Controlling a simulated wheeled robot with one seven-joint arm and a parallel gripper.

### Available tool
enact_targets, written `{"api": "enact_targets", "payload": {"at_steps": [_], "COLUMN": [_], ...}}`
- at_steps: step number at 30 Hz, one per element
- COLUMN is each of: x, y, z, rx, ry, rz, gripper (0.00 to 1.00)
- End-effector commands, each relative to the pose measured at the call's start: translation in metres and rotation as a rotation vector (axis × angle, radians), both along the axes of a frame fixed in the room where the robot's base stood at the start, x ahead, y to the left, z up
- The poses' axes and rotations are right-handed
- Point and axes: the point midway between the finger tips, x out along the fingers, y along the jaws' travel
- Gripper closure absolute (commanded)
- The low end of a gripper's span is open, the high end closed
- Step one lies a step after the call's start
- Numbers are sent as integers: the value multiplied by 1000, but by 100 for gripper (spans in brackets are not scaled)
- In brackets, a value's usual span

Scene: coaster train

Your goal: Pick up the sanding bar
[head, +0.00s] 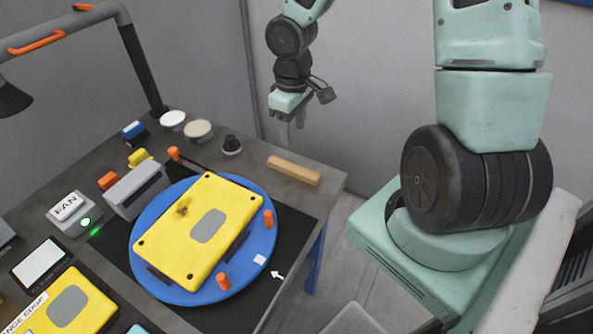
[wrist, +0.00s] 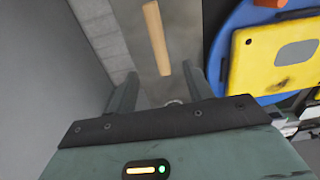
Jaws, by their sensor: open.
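The sanding bar (head: 294,170) is a tan, wood-coloured rectangular bar. It lies flat on the dark table near its right end in the head view. My gripper (head: 292,134) hangs above and behind the bar in the head view, fingers pointing down, apart from it and empty. In the wrist view, the bar (wrist: 156,38) lies beyond the open fingers of my gripper (wrist: 162,88), roughly in line with the gap between them. Nothing is between the fingers except the table surface below and part of a small round object.
A blue turntable (head: 262,238) holding a yellow panel (head: 184,245) stands left of the bar. A black knob (head: 231,145) and round tins (head: 198,130) sit near the back edge. The table's right edge (head: 335,190) is close to the bar. A lamp arm (head: 140,65) rises at the back left.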

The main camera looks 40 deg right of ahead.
Motion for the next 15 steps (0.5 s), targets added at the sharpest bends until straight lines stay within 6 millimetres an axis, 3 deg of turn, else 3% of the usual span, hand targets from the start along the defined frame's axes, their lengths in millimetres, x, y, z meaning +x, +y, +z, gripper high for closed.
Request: {"api": "enact_targets", "payload": {"at_steps": [3, 9, 15], "x": [-1, -1, 0], "y": [1, 1, 0], "z": [-30, -66, -80], "rx": [1, 1, 0], "ry": [5, 4, 1], "rz": [4, 3, 1], "gripper": [49, 49, 49]}}
